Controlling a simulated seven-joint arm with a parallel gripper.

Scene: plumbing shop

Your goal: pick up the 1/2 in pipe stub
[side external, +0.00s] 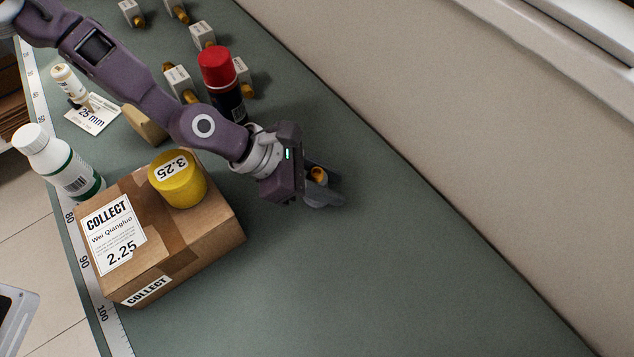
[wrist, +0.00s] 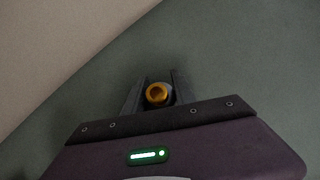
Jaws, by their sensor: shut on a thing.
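A short copper-coloured pipe stub (wrist: 157,94) sits between the two fingers of my gripper (wrist: 153,92) in the wrist view, its round open end facing the camera. In the side view the stub (side external: 318,174) shows as a small orange-brown end between the fingers. My gripper (side external: 323,186) is shut on it, low over the green bench top, to the right of the cardboard box. The fingers hide most of the stub's sides, and I cannot tell whether its lower end touches the bench.
A cardboard box (side external: 190,252) marked COLLECT carries a yellow cylinder (side external: 182,190). A red-capped can (side external: 222,90), a white bottle (side external: 62,165) and several small tagged fittings stand toward the back and left. A wall (side external: 430,130) runs along the right. The bench (side external: 370,290) in front is clear.

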